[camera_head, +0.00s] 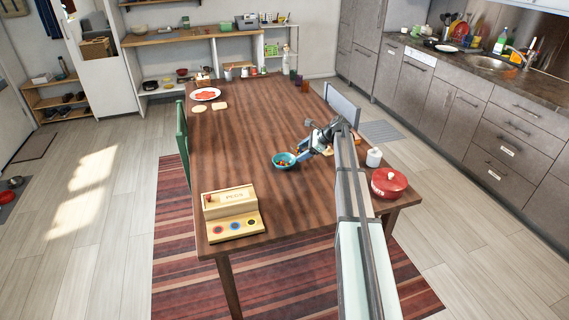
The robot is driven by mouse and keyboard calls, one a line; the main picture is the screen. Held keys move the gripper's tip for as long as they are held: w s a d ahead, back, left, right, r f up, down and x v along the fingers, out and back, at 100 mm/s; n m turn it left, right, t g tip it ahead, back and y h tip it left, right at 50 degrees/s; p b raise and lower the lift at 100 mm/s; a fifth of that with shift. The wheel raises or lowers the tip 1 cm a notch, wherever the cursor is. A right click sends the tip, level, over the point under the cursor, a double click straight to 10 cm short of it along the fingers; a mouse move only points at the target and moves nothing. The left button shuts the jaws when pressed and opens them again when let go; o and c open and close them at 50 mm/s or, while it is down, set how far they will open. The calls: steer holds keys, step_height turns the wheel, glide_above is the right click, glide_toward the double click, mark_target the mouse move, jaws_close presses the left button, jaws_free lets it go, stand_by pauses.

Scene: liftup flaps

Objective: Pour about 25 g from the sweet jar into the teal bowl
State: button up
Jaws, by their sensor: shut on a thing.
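The teal bowl (285,166) stands on the wooden table, with small orange and reddish pieces inside it. My gripper (312,146) is just right of the bowl and above the table, shut on a small bluish, clear-looking thing (303,155), which seems to be the sweet jar. The jar appears tilted, with its lower end close to the bowl's right rim. My gripper hides much of it, so its mouth and contents cannot be made out. Whether pieces are falling cannot be told.
A red lidded pot (389,185) and a white cup (374,157) stand right of my arm. A wooden box with coloured circles (232,211) is at the front left. A plate (205,94) with red food lies at the back left. The table's middle is clear.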

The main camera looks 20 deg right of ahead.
steer(key=shift+d+t+y, duration=0.1)
steer(key=shift+t+y, duration=0.2)
steer(key=shift+y, duration=0.5)
steer(key=shift+s+d+f+m+t+y+b, duration=0.1)
steer(key=shift+d+f+m+t+y+b, duration=0.1)
steer(key=shift+d+f+y, duration=0.25)
steer(key=shift+d+f+m+t+y+b, duration=0.1)
steer(key=shift+d+f+t+y+b, duration=0.1)
steer(key=shift+y, duration=0.45)
steer(key=shift+s+d+t+y, duration=0.1)
steer(key=shift+d+t+y, duration=0.25)
steer(key=shift+y, duration=0.25)
steer(key=shift+s+d+f+m+t+y+b, duration=0.15)
steer(key=shift+d+m+t+y+b, duration=0.2)
steer(key=shift+y, duration=0.5)
steer(key=shift+s+d+f+m+t+y+b, duration=0.1)
steer(key=shift+d+m+t+y, duration=0.25)
steer(key=shift+y, duration=0.5)
steer(key=shift+d+r, duration=0.1)
